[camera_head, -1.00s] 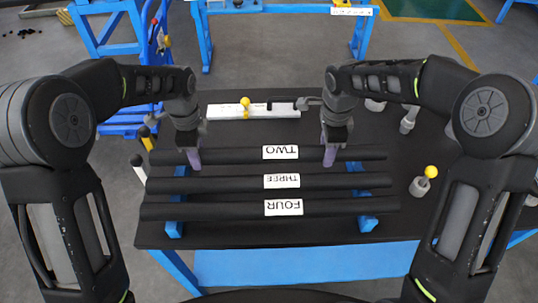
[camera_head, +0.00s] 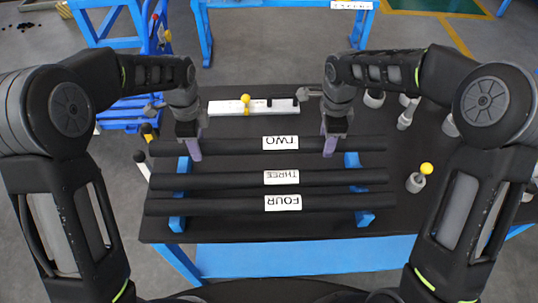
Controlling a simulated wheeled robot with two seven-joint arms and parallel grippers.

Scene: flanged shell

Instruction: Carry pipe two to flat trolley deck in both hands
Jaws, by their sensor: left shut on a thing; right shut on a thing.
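Pipe two (camera_head: 240,146) is a long black pipe with a white label reading TWO, lying level across the picture. My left gripper (camera_head: 194,150) is shut on its left part. My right gripper (camera_head: 330,147) is shut on its right part. The pipe appears raised off the blue supports, with a wider gap to pipe three (camera_head: 235,180) below it in the picture. Pipe four (camera_head: 230,205) lies nearest me. Pipes three and four rest on two blue supports (camera_head: 178,222). I cannot clearly identify the flat trolley deck.
The black table (camera_head: 320,235) has a blue frame. A white bar with a yellow knob (camera_head: 225,106) lies behind pipe two. A yellow-topped grey fitting (camera_head: 416,180) stands at right, with grey fittings (camera_head: 405,115) behind it. A blue trolley-like frame (camera_head: 110,30) stands at back left.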

